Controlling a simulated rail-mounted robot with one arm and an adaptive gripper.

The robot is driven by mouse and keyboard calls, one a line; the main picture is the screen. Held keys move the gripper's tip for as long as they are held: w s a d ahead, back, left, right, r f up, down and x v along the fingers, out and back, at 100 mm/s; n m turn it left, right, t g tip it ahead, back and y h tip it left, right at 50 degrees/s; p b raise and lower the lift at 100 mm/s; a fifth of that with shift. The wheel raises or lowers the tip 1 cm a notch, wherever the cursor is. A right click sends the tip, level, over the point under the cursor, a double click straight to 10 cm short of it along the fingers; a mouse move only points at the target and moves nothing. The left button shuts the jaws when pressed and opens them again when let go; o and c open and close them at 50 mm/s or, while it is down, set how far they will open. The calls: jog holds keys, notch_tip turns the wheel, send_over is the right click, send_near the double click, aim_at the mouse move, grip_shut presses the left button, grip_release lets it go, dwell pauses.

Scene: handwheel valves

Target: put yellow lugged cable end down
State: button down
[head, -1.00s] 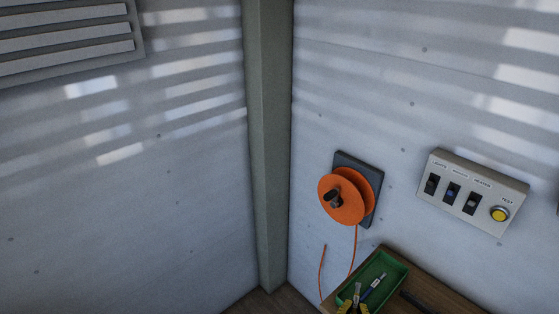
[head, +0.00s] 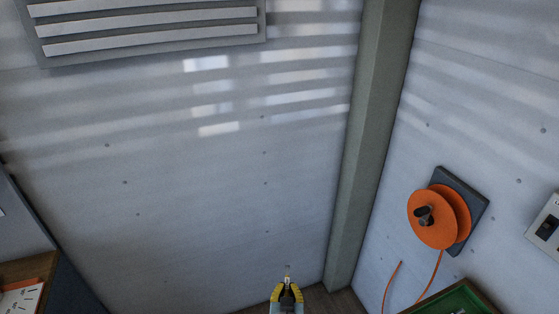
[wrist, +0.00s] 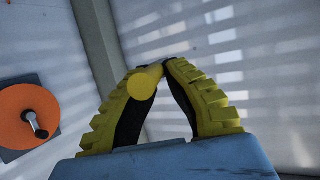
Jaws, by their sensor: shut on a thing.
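My gripper (head: 287,292) shows at the bottom middle of the head view, its yellow-and-black fingers pointing up and away. In the wrist view my gripper (wrist: 155,72) is shut on the yellow lugged cable end (wrist: 145,82), seen as a short yellow cylinder between the fingertips. In the head view a small pale tip of the cable end (head: 288,278) sticks out past the fingers. The gripper is in the air in front of the grey wall. The rest of the cable end is hidden.
An orange reel (head: 432,219) with a black knob hangs on the right wall, an orange cord below it. A green tray (head: 462,300) is at bottom right. A grey pillar (head: 365,150) marks the corner. A wooden surface with a paper (head: 20,298) is at lower left.

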jog(key=s+a+r+p, duration=0.1)
jog(key=s+r+p, duration=0.4)
jog(key=r+p, duration=0.4)
jog(key=s+a+r+p, duration=0.1)
jog(key=s+r+p, duration=0.4)
jog(key=r+p, duration=0.5)
jog(key=p, duration=0.4)
jog(key=shift+s+r+p, duration=0.15)
jog(key=shift+r+p, duration=0.1)
jog(key=shift+p, duration=0.05)
